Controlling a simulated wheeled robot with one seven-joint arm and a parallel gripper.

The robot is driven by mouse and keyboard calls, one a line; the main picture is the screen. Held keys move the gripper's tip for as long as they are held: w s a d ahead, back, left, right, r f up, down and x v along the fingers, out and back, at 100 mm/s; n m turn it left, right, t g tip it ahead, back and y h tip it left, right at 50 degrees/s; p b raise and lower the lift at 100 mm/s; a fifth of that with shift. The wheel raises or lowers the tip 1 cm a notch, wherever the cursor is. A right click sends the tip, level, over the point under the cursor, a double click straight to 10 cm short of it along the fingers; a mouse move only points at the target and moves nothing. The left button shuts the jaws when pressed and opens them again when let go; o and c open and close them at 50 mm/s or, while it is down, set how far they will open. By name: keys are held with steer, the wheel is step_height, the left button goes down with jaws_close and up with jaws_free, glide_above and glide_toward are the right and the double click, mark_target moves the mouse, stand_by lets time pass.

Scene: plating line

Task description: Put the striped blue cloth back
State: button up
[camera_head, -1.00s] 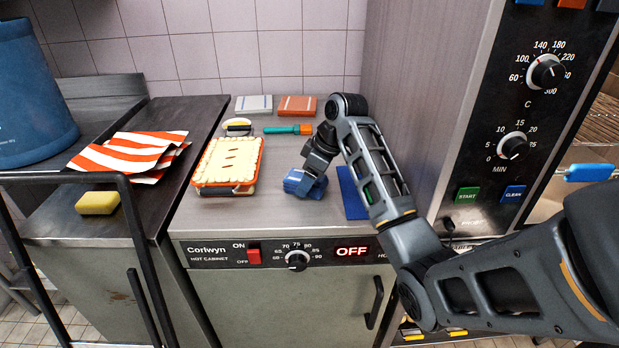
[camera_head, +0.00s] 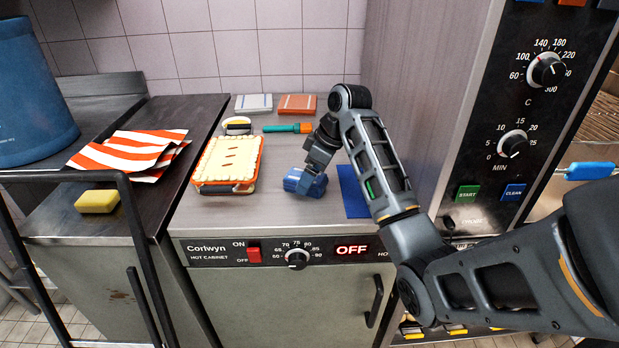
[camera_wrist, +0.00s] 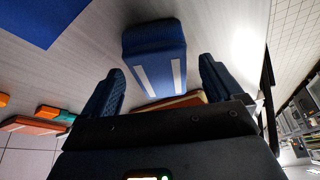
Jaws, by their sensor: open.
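The striped blue cloth (camera_wrist: 156,52), a thick folded block with two white stripes, lies on the steel top in the wrist view. My gripper (camera_wrist: 162,68) is open, with one blue finger on each side of the cloth and a visible gap to both sides. In the head view my gripper (camera_head: 306,182) points down at the middle of the hot cabinet top; its blue fingers and the cloth are hard to tell apart there. A flat blue patch (camera_head: 353,191) lies just right of my gripper and is bare where it shows; my arm covers its right part.
A pie (camera_head: 228,160) in an orange dish stands left of my gripper. Behind are a brush (camera_head: 288,129), a pale striped cloth (camera_head: 253,103) and an orange cloth (camera_head: 297,105). The tall oven panel (camera_head: 520,130) bounds the right. A red-striped cloth (camera_head: 130,153) and sponge (camera_head: 97,201) lie left.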

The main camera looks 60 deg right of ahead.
steer(key=p+v, duration=0.3)
steer(key=v, duration=0.7)
steer(key=shift+r+p, duration=0.2)
steer(key=shift+p, duration=0.1)
steer(key=shift+s, duration=0.1)
